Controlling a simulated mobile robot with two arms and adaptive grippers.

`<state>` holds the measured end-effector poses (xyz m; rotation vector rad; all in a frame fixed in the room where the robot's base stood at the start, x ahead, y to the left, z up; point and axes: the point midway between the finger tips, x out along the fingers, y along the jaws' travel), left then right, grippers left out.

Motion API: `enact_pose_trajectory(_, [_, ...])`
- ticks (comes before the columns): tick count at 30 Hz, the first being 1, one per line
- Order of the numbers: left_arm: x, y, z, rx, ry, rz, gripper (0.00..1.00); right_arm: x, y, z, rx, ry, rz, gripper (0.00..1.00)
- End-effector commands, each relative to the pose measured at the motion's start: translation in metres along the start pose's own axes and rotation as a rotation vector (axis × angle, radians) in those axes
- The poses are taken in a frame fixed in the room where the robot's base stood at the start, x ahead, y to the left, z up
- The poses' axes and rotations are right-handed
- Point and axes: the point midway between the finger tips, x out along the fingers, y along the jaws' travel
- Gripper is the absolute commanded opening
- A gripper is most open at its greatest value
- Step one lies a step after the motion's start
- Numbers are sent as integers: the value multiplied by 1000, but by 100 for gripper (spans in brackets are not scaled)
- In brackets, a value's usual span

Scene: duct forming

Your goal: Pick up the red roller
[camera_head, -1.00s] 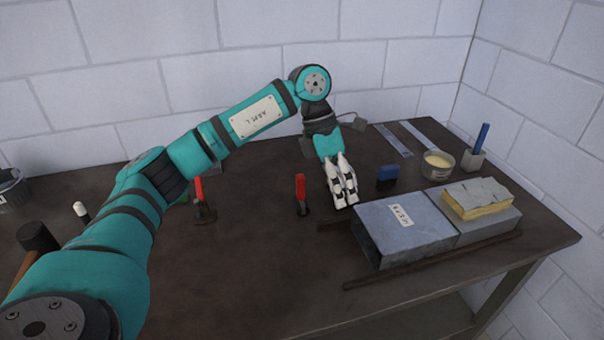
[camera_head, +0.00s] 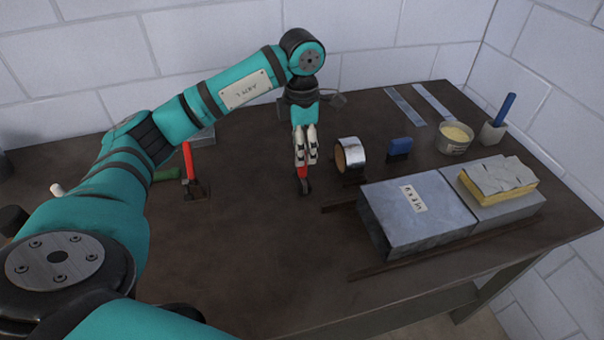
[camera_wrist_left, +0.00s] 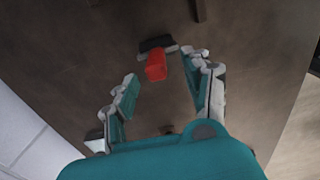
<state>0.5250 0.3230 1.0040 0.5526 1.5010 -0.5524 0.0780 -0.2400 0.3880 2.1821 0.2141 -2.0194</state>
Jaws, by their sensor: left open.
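The red roller (camera_head: 303,172) stands on the brown table with its red handle up and a dark head at the bottom. My left gripper (camera_head: 306,161) is over it, pointing down, and its fingers hide the upper part of the handle. In the left wrist view the red roller (camera_wrist_left: 156,67) shows between the spread fingers of my left gripper (camera_wrist_left: 168,68), near the fingertips. The gripper is open, with a gap visible on the left side of the handle. My right gripper is not in view.
A tape roll (camera_head: 352,153) and a blue block (camera_head: 398,147) stand right of the roller. A grey duct piece (camera_head: 415,220) lies nearer, on dark rails. Another red-handled tool (camera_head: 188,160) is at left. The table front, left of the duct, is clear.

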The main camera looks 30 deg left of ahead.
Motion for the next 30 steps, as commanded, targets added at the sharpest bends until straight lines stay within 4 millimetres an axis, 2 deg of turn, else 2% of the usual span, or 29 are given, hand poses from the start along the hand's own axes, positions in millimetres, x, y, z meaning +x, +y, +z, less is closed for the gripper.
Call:
enact_pose_trajectory(6, [16, 0, 0, 0, -1, -1, 50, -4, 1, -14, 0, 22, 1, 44])
enact_pose_trajectory(13, [46, 4, 2, 0, 2, -4, 50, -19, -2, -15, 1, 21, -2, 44])
enact_pose_trajectory(17, [62, 4, 2, 1, 1, -2, 50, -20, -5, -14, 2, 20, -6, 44])
enact_pose_trajectory(25, [67, 4, 2, 1, -2, 0, 50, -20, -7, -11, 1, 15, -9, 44])
enact_pose_trajectory(26, [66, 4, 2, 1, -2, 0, 49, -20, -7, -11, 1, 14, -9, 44])
enact_pose_trajectory(30, [66, 4, 2, 1, -2, 0, 30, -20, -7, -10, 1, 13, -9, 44])
